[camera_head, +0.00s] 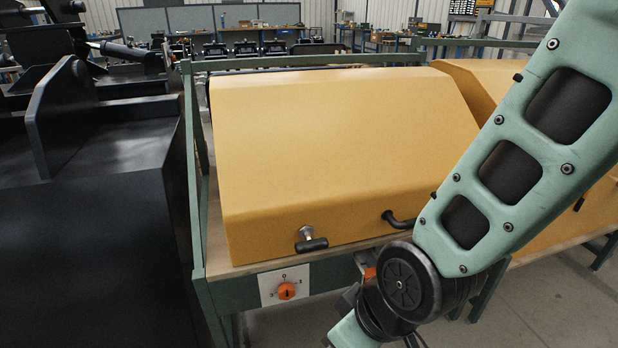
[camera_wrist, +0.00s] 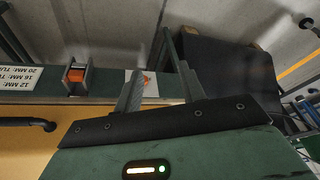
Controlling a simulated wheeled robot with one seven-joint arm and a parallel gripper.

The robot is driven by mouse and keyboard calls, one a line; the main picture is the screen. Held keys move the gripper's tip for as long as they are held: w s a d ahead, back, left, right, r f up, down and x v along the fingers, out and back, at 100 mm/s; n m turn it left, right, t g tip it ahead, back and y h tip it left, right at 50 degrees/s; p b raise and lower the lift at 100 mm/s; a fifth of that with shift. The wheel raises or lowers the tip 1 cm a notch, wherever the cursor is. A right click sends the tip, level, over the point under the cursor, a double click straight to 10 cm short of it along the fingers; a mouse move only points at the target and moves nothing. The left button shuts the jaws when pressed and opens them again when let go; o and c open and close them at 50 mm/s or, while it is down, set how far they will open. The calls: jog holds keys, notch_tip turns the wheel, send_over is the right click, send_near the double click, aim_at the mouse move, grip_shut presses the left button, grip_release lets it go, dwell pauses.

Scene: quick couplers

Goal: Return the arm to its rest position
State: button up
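My gripper (camera_wrist: 158,88) shows in the wrist view with its two grey fingers spread apart and nothing visible between them but background. Its fingertips point toward the bench's green front rail. My green arm (camera_head: 520,150) crosses the right side of the head view, and its lower elbow hangs in front of the bench. The gripper itself does not show in the head view.
A yellow housing (camera_head: 340,150) with a black T-handle (camera_head: 311,244) and a bent black handle sits on the bench. An orange rotary switch (camera_head: 286,291) is on the front. An orange part in a bracket (camera_wrist: 75,76) is beside a label (camera_wrist: 18,77). Dark machinery stands left.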

jog(key=s+d+r+m+g+h+p, duration=0.1)
jog(key=s+d+r, duration=0.2)
jog(key=d+r, duration=0.2)
jog(key=s+d+r+g+h, duration=0.1)
jog(key=s+d+r+h, duration=0.15)
jog(key=d+r, duration=0.2)
notch_tip(320, 180, up, 20)
jog(key=p, duration=1.9)
jog(key=shift+a+f+y, duration=0.15)
jog(key=shift+a+y, duration=0.05)
jog(key=shift+y, duration=0.25)
